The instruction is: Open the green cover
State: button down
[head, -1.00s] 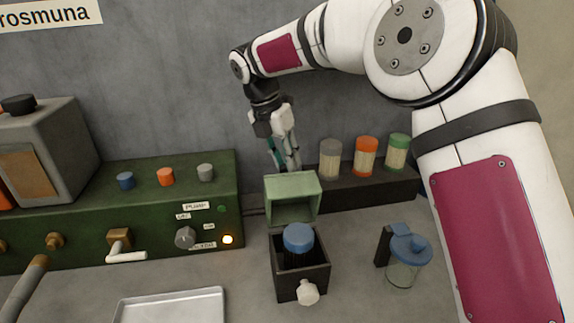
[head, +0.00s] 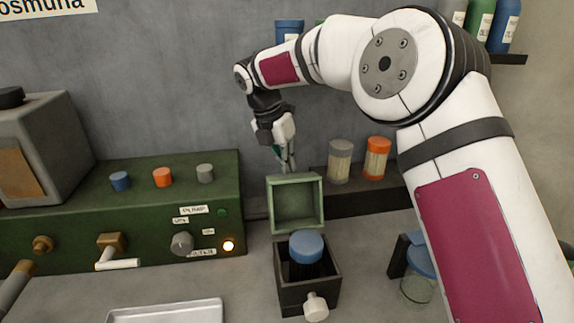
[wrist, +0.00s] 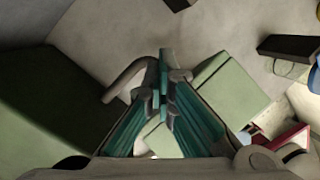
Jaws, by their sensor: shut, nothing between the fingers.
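The green cover (head: 297,204) stands swung up at the back of a dark box (head: 308,293), its hollow inside facing the head camera. A blue-capped item (head: 307,246) stands in the open box, and a white knob (head: 316,307) sits on the box's front. My gripper (head: 286,163) is shut and empty, pointing down just above and behind the cover's upper edge. Its tips are partly hidden there, so contact is unclear. In the wrist view, the shut teal fingers (wrist: 162,85) are beside a pale green block that looks like the cover (wrist: 231,92).
A green console (head: 100,215) with knobs and a lit lamp stands to the left. A dark rack with grey-lidded (head: 340,161) and orange-lidded (head: 376,158) jars is behind right. A blue-lidded jug (head: 420,275) stands right, partly behind my arm. A metal tray (head: 170,312) lies front left.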

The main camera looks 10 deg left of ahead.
jog(key=shift+s+f, duration=0.3)
jog(key=shift+f, duration=0.65)
jog(key=c, duration=1.6)
grip_release()
jog(key=shift+w, duration=0.1)
jog(key=shift+c, duration=0.2)
jog(key=shift+d, duration=0.1)
jog(key=o, duration=0.4)
jog(key=w+v, duration=0.1)
jog(key=v, duration=0.8)
jog(key=shift+r, duration=0.25)
jog(key=shift+s, duration=0.1)
